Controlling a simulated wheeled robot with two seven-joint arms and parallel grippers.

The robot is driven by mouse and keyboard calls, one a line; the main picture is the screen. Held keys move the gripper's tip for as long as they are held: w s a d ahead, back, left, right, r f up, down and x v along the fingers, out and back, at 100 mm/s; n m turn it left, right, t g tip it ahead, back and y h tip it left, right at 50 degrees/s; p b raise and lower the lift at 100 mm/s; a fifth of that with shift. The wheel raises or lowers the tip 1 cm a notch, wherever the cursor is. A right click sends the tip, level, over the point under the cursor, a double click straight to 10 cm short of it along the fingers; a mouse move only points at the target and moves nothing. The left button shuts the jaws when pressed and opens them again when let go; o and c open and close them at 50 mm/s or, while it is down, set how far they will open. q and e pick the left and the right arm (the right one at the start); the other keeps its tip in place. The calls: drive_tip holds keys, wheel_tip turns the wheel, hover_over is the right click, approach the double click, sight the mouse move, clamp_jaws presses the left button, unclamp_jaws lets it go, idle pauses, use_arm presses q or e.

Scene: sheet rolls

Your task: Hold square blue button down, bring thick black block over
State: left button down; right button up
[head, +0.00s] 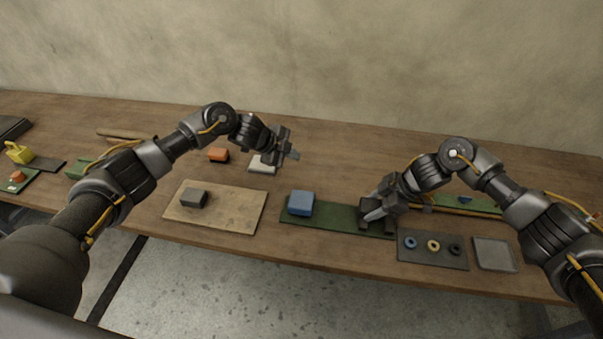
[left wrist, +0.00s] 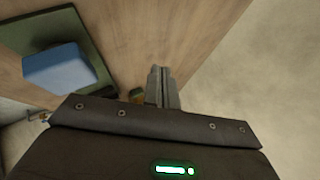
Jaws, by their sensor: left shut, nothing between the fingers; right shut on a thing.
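The square blue button (head: 300,203) stands at the left end of a dark green board (head: 335,219). It also shows in the left wrist view (left wrist: 58,72). My left gripper (head: 293,154) is shut and empty, above the table behind the blue button and apart from it. Its closed fingers show in the left wrist view (left wrist: 162,84). My right gripper (head: 372,214) is low over the right end of the green board, shut on a dark block (head: 389,228), which the fingers partly hide. A dark grey block (head: 193,198) lies on a tan board (head: 232,209) at the left.
A pale pad (head: 262,164) and an orange block (head: 218,155) lie behind the tan board. A dark tray (head: 432,261) with three rings and a grey square plate (head: 494,255) lie at the front right. A yellow object (head: 18,152) stands at the far left.

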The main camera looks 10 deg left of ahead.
use_arm(q)
drive_tip(key=s+d+r+m+g+y, duration=0.15)
drive_tip(key=s+d+m+g, duration=0.25)
drive_tip(key=s+d+m, duration=0.45)
drive_tip(key=s+a+r+m+g+y, duration=0.2)
drive_tip(key=a+m+y, duration=0.25)
drive_tip(key=m, duration=0.25)
drive_tip(key=shift+d+f, duration=0.2)
drive_tip(key=shift+f, duration=0.9)
drive_tip(key=shift+d+f, duration=0.15)
drive_tip(key=shift+f, duration=0.95)
drive_tip(key=shift+f, duration=0.1)
